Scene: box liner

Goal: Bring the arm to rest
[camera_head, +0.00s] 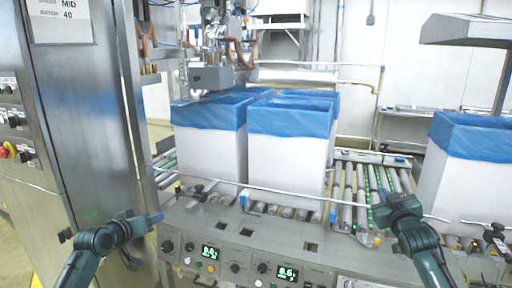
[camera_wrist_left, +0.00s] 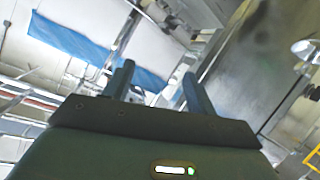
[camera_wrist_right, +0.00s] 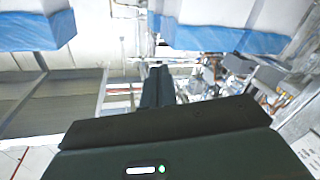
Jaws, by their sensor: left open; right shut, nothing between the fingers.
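My right gripper (camera_head: 384,212) is at the right in the head view, above the front edge of the roller conveyor. Its fingers (camera_wrist_right: 158,84) are together and empty in the right wrist view. My left gripper (camera_head: 152,219) is at the lower left in the head view, in front of the steel cabinet and left of the control panel. Its two fingers (camera_wrist_left: 157,88) stand apart in the left wrist view, with nothing between them. Neither gripper touches a box in the head view.
White boxes with blue liners (camera_head: 290,150) stand on the conveyor (camera_head: 350,190). Another lined box (camera_head: 470,170) stands at the right. A control panel (camera_head: 235,258) with green displays and a thin rail lie in front. A steel cabinet (camera_head: 85,110) rises at the left.

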